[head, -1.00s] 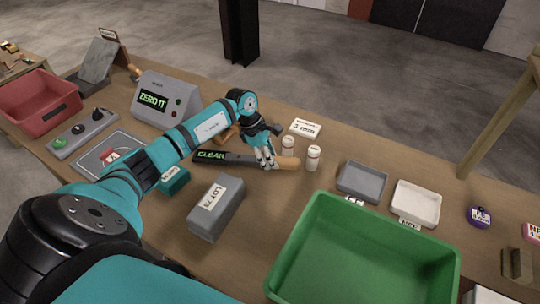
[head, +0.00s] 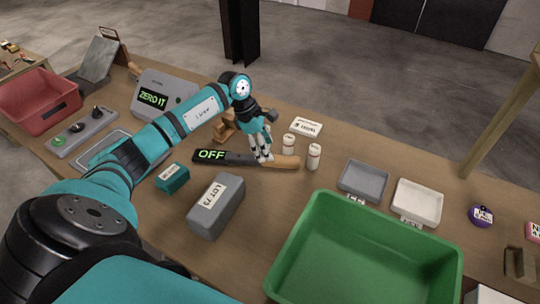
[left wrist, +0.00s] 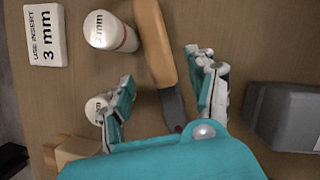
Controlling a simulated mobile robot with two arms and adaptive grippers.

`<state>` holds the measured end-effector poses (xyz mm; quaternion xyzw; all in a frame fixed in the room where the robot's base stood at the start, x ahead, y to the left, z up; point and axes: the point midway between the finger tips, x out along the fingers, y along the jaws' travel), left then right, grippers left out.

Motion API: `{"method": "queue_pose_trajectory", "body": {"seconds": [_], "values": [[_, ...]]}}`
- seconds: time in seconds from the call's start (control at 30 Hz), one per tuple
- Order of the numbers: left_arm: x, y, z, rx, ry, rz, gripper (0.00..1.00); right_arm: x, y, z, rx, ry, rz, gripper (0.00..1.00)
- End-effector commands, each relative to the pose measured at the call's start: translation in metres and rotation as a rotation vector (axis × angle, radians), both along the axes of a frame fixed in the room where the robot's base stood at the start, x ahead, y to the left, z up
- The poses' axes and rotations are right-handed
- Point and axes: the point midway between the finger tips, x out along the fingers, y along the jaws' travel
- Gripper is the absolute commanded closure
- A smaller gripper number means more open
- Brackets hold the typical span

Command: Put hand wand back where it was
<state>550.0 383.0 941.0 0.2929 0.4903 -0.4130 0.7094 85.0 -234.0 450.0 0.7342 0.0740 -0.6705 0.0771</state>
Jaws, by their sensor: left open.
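The hand wand (head: 232,158) lies flat on the table in the head view, with a dark body, a green "OFF" display and a tan handle (head: 284,162). My left gripper (head: 263,154) is open just above the wand, near where body meets handle. In the left wrist view the open fingers (left wrist: 164,78) stand on either side of the wand's handle (left wrist: 154,45), with a visible gap on both sides. A wooden stand (head: 225,130) is behind the wand, partly hidden by my arm. My right gripper is not in view.
Two white bottles (head: 313,157) (head: 288,144) stand close to the handle. A "3 mm" insert card (head: 305,127) lies behind them. A grey "LOT 73" block (head: 216,206) and a teal block (head: 172,178) are in front. A green bin (head: 365,205) is at the front right.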

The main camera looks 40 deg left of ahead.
Motion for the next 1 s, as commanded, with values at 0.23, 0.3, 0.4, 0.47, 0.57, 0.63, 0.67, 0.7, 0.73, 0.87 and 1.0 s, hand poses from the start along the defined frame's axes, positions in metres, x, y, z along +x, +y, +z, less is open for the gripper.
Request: {"method": "queue_pose_trajectory", "body": {"seconds": [0.23, 0.3, 0.4, 0.47, 0.57, 0.63, 0.67, 0.7, 0.73, 0.87, 1.0], "values": [[-0.009, 0.016, 0.048, 0.003, -0.003, 0.001, 0.42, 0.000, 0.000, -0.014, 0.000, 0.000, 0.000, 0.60], [-0.010, 0.019, 0.057, 0.002, -0.003, 0.001, 0.42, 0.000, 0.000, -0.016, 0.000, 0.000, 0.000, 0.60], [-0.013, 0.022, 0.067, 0.000, -0.001, 0.000, 0.42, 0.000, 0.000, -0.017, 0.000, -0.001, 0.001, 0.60], [-0.013, 0.023, 0.070, 0.001, -0.001, -0.001, 0.42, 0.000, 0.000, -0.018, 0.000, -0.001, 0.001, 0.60], [-0.014, 0.023, 0.073, 0.000, 0.000, 0.000, 0.42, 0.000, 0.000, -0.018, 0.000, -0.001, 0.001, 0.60], [-0.014, 0.023, 0.074, 0.000, 0.000, 0.000, 0.42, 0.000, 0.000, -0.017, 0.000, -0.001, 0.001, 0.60], [-0.014, 0.023, 0.074, 0.000, 0.000, 0.000, 0.42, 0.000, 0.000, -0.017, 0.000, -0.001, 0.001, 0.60], [-0.014, 0.023, 0.074, 0.000, 0.000, 0.000, 0.42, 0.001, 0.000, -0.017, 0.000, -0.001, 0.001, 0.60], [-0.014, 0.023, 0.074, 0.000, 0.000, 0.000, 0.42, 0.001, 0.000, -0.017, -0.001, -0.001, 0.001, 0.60], [-0.013, 0.017, 0.072, -0.017, -0.006, -0.001, 0.42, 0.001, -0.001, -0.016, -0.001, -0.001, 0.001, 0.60], [0.000, -0.041, 0.069, -0.193, -0.078, 0.004, 0.42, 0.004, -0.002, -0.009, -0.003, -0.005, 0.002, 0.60]]}}
